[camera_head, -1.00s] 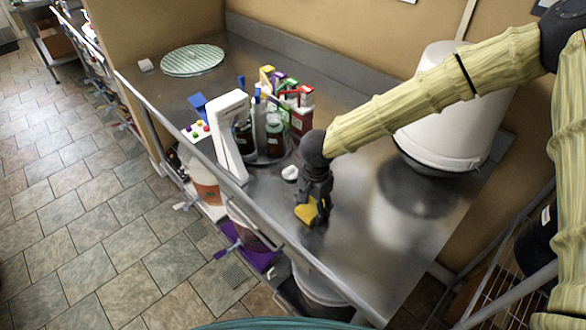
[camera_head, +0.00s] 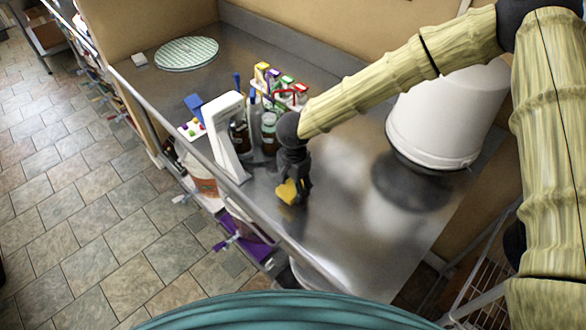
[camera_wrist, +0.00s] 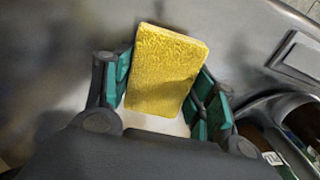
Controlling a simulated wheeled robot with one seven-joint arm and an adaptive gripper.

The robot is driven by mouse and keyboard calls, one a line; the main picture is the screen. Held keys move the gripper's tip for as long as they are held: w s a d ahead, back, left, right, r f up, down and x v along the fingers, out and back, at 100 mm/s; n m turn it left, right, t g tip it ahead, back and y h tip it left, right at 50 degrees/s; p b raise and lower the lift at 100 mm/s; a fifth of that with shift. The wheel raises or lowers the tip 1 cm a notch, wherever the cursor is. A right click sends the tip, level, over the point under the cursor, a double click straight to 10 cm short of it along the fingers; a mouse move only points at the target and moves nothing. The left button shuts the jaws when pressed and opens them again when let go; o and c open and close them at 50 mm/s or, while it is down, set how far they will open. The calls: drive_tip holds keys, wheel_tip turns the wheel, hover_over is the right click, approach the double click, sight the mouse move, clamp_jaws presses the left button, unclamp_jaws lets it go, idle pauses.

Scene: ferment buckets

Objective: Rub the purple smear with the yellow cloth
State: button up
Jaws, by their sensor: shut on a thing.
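The yellow cloth (camera_wrist: 166,70) is a thick, textured block between the teal pads of my gripper (camera_wrist: 165,95) in the wrist view. My gripper is shut on it. In the head view my gripper (camera_head: 290,192) points down at the steel counter near its front edge, with the yellow cloth (camera_head: 287,192) at its tip. I cannot tell whether the cloth touches the counter. I see no purple smear on the counter in either view; it may be hidden beneath the cloth or my gripper.
A white stand (camera_head: 226,138) is just left of my gripper, with bottles (camera_head: 268,132) and coloured boxes (camera_head: 290,92) behind. A large white bucket (camera_head: 440,125) stands at the back right. The steel counter (camera_head: 345,215) is clear to the right. A green-striped round mat (camera_head: 187,53) lies far left.

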sight(293, 184)
drive_tip(key=r+p, duration=0.2)
drive_tip(key=shift+w+a+r, duration=0.2)
drive_tip(key=shift+r, duration=0.1)
wheel_tip(293, 184, up, 2)
drive_tip(key=shift+s+d+r+p, duration=0.1)
drive_tip(key=shift+r+p, duration=0.1)
drive_tip(key=shift+p, duration=1.05)
drive_tip(key=shift+f, duration=0.1)
